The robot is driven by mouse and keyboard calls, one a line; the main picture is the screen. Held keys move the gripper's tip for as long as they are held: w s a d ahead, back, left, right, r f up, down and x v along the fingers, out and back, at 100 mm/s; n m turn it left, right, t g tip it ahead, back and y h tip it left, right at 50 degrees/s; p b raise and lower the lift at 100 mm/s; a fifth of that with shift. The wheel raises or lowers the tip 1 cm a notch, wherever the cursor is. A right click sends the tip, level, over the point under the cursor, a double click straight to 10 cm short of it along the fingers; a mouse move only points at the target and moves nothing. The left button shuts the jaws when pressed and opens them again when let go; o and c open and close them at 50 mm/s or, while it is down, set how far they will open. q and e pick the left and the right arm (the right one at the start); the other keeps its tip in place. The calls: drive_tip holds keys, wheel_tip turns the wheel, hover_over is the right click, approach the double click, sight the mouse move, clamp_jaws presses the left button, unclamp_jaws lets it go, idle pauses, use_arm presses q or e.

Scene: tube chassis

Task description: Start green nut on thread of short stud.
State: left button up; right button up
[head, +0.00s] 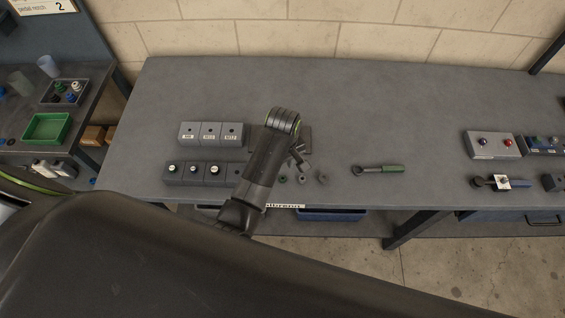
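My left arm reaches across the bench, and its wrist covers part of the work area. My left gripper (298,159) shows only in small part beside the wrist, low over the bench; I cannot tell whether it is open or shut, or whether it holds anything. Small nuts lie just in front of it: a dark, faintly greenish one (283,179), a grey one (302,180) and another grey one (322,178). I cannot tell for sure which is the green nut. The short stud cannot be made out; my arm may hide it. My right gripper is not in view.
Labelled grey blocks (210,133) stand left of my arm, with a row of knobbed blocks (193,173) in front. A green-handled wrench (380,169) lies to the right. Control boxes (492,145) stand at far right. The bench (400,110) is clear at the back.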

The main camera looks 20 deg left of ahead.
sight(283, 175)
use_arm(q)
wheel_tip(283, 175, down, 5)
drive_tip(key=shift+b, duration=0.55)
drive_tip(key=shift+f+b, duration=0.35)
drive_tip(key=shift+f, duration=0.35)
drive_tip(key=shift+r, duration=0.1)
clamp_jaws()
